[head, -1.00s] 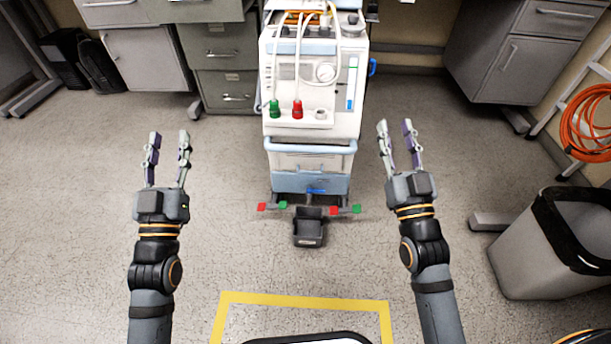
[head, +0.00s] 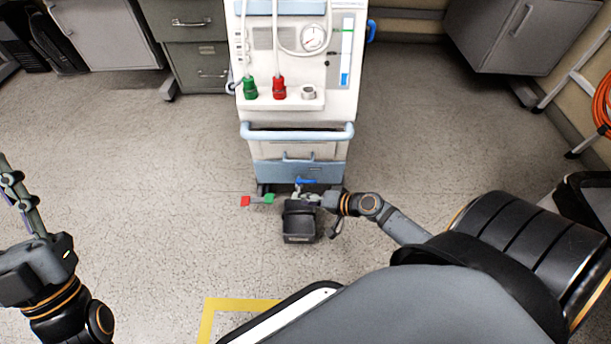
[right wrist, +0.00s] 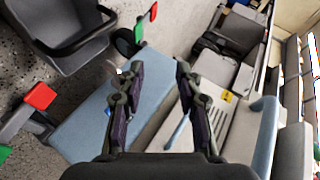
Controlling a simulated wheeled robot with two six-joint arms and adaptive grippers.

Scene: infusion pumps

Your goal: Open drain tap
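The drain tap's blue lever (head: 305,181) is low on the front of the white and blue machine, below its drawer. My right gripper (head: 305,197) is down at the tap, just in front of and below the lever in the head view. In the right wrist view its two fingers (right wrist: 160,67) are apart, with no object clearly held between them. A small blue piece (right wrist: 108,112) shows beside the left finger; the finger hides much of the tap area. My left gripper (head: 20,198) is at the left edge, away from the machine, partly cut off.
A black open container (head: 299,225) stands on the floor under the tap. Red (head: 245,201) and green (head: 268,199) tags stick out beside it. The light blue rail (head: 297,132) juts out above. The floor left of the machine is clear.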

